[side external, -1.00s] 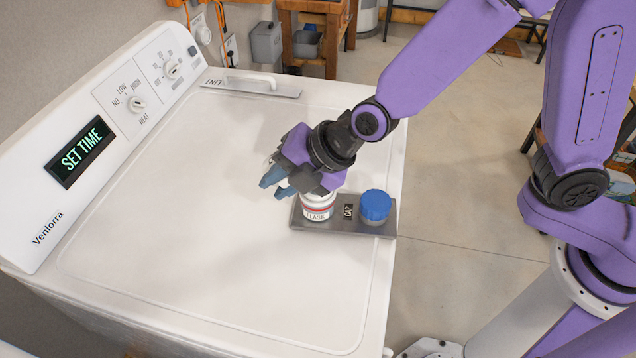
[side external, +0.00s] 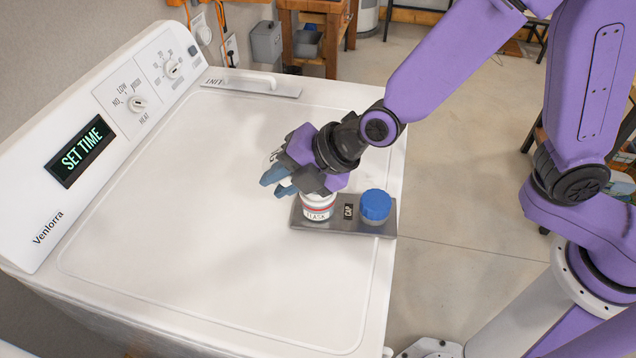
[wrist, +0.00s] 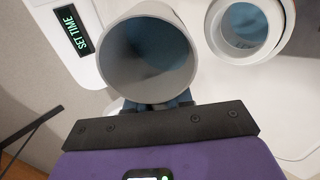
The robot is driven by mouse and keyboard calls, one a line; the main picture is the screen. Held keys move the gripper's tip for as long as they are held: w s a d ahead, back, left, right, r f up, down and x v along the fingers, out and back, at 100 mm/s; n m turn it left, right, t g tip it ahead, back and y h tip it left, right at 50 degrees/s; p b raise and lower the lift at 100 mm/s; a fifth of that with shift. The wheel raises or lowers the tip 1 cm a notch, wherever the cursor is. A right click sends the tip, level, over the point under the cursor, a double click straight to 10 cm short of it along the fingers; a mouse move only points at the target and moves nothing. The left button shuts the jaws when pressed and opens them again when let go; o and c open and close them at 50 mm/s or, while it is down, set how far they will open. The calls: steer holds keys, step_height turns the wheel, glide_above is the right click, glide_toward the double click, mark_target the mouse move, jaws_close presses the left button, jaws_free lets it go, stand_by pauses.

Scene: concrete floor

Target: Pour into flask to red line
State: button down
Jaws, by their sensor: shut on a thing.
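My gripper (side external: 278,181) is shut on a grey round cup (wrist: 148,88), just up and left of the flask in the side view. The cup's open mouth faces the wrist camera, and its inside looks dark bluish; I cannot tell how much liquid it holds. In the side view the cup is mostly hidden by my fingers. The white flask (side external: 318,211) stands upright with a red line and a FLASK label. Its open mouth shows at the upper right of the wrist view (wrist: 282,20), bluish inside. The level against the red line cannot be seen.
A grey tray (side external: 343,226) under the flask also bears a blue cap (side external: 375,205) and a CAP label. They sit near the right edge of the white appliance top (side external: 190,215). The control panel (side external: 120,120) rises on the left. The middle of the top is clear.

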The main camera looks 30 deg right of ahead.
steer(key=shift+f+t+y, duration=0.35)
steer(key=shift+t+y, duration=0.35)
stand_by(2.0)
steer(key=shift+r+t+y, duration=0.35)
steer(key=shift+t+y, duration=0.15)
stand_by(1.9)
steer(key=shift+f+g+h, duration=0.15)
steer(key=shift+g+h, duration=1.35)
steer(key=shift+a+f+g+h, duration=0.15)
steer(key=shift+g+h, duration=0.15)
steer(key=shift+w+a+f+g+h, duration=0.35)
steer(key=shift+w+a+g+h, duration=0.1)
steer(key=shift+w+g+h, duration=0.05)
